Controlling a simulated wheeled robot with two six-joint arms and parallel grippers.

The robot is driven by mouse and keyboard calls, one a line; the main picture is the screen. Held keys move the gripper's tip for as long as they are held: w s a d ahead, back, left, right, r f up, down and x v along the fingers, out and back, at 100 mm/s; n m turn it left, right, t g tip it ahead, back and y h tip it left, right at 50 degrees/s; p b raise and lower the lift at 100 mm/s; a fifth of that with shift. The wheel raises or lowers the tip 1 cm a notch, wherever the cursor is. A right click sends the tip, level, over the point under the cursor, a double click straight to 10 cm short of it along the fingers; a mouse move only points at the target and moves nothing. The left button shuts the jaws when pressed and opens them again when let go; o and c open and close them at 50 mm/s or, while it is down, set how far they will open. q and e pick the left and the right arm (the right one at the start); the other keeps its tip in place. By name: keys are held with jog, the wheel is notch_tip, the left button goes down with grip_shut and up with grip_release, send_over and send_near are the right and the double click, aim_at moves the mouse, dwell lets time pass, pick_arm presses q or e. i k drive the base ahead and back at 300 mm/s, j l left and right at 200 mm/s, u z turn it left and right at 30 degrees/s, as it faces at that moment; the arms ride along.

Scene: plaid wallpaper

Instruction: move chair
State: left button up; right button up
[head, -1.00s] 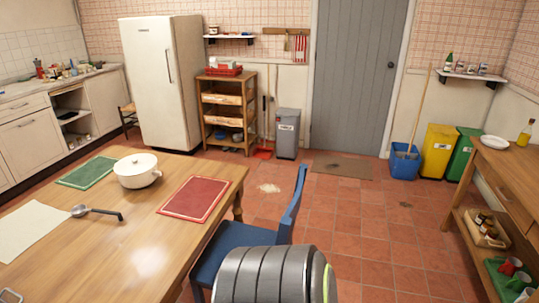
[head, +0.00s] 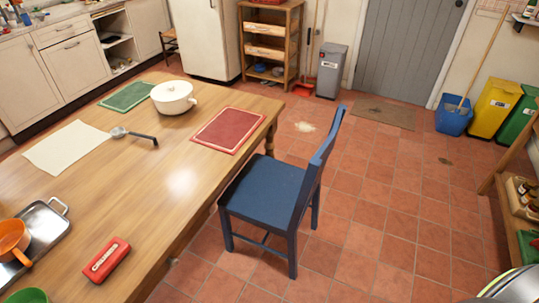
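A blue wooden chair (head: 268,189) stands upright on the red tiled floor at the right side of the wooden table (head: 180,131). Its seat faces the table and its backrest is on the right, away from the table. The front of the seat is close to the table's edge; I cannot tell whether they touch. Neither of my grippers shows in the head view. Only a rounded part of my own body shows at the bottom right corner.
The table holds a white pot (head: 173,97), a red mat (head: 227,131), a ladle (head: 134,136), a red box (head: 107,260) and a tray (head: 62,238). Floor right of the chair is clear up to a wooden shelf unit (head: 519,205).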

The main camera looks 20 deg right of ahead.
aim_at(276, 192)
jog(key=z, duration=0.85)
